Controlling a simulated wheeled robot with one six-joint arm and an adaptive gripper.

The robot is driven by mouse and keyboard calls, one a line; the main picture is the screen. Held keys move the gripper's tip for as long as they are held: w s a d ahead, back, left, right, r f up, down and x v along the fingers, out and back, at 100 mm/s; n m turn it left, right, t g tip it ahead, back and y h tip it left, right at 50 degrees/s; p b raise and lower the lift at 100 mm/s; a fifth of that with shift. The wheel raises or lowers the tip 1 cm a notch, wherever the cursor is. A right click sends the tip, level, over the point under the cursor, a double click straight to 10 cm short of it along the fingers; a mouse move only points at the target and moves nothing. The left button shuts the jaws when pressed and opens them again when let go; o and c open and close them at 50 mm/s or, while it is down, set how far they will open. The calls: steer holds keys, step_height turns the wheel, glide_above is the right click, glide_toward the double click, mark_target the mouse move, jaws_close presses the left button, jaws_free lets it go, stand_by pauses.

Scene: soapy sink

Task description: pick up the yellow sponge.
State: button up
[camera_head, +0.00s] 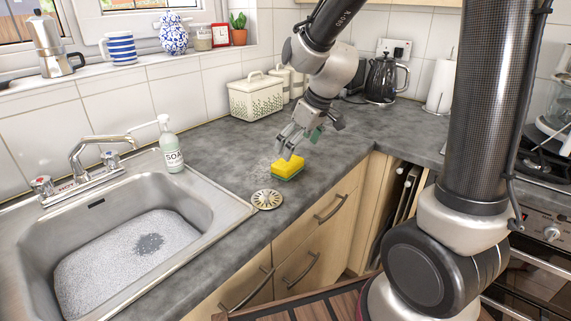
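The yellow sponge (288,166) with a green underside lies on the grey countertop, to the right of the sink. My gripper (290,150) points down right at the sponge, with its fingertips over or beside the sponge's far left part. The fingers look spread apart, with a gap between them. I cannot tell whether a finger touches the sponge. The sponge appears to rest flat on the counter.
A round metal strainer (267,199) lies just in front of the sponge. The soap bottle (171,150) and tap (88,165) stand by the foamy sink (215,205) at left. A cream bread bin (257,98) and black kettle (382,80) stand behind. Counter right of the sponge is clear.

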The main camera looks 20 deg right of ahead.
mark_target(288, 166)
steer(key=x, duration=0.5)
steer(key=w+x, duration=0.1)
steer(key=x, duration=0.1)
steer(key=shift+w+f, duration=0.1)
steer(key=shift+f, duration=0.15)
steer(key=shift+c, duration=0.2)
steer(key=c, duration=0.7)
